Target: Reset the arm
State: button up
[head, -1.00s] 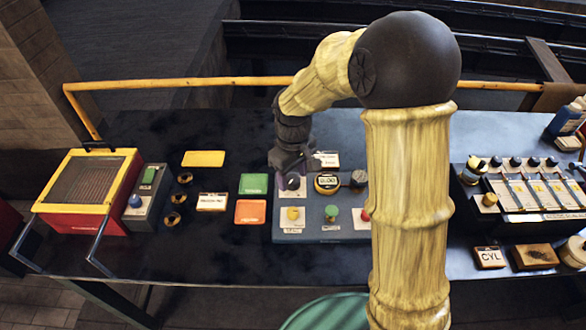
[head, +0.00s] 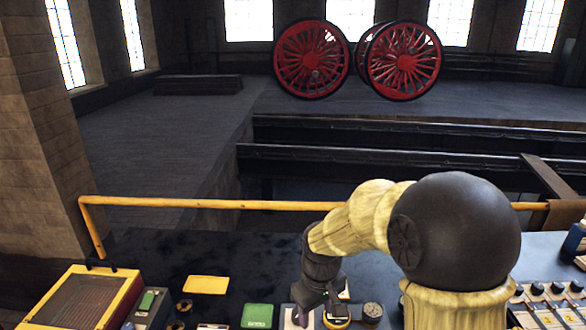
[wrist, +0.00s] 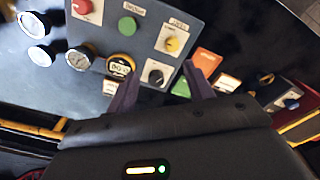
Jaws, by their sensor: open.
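My gripper (wrist: 160,92) is open, with its two dark fingers apart and nothing between them that I can see held. In the head view my gripper (head: 317,300) hangs over the back of the control panel, and my arm hides part of the panel. A yellow-ringed round device (wrist: 120,67) is beside the left finger. I cannot tell whether the fingers touch anything.
A green card (head: 257,315) and a yellow card (head: 206,284) lie left of the panel. A yellow-framed box (head: 85,298) stands at the far left. A yellow rail (head: 230,204) runs along the back. A row of switches (head: 550,295) is at the right. Red wheels (head: 311,60) stand far behind.

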jog(key=s+d+m+t, duration=0.2)
jog(key=s+d+m, duration=0.4)
jog(key=s+d, duration=0.4)
jog(key=shift+s+f+m, duration=0.2)
jog(key=shift+s+m, duration=0.1)
jog(key=shift+s, duration=0.15)
jog(key=shift+w+a, duration=0.1)
jog(key=shift+w, duration=0.1)
jog(key=shift+s+d, duration=0.15)
jog(key=shift+d, duration=0.05)
jog(key=shift+s+a, duration=0.1)
jog(key=shift+a, duration=0.05)
dwell(0.7)
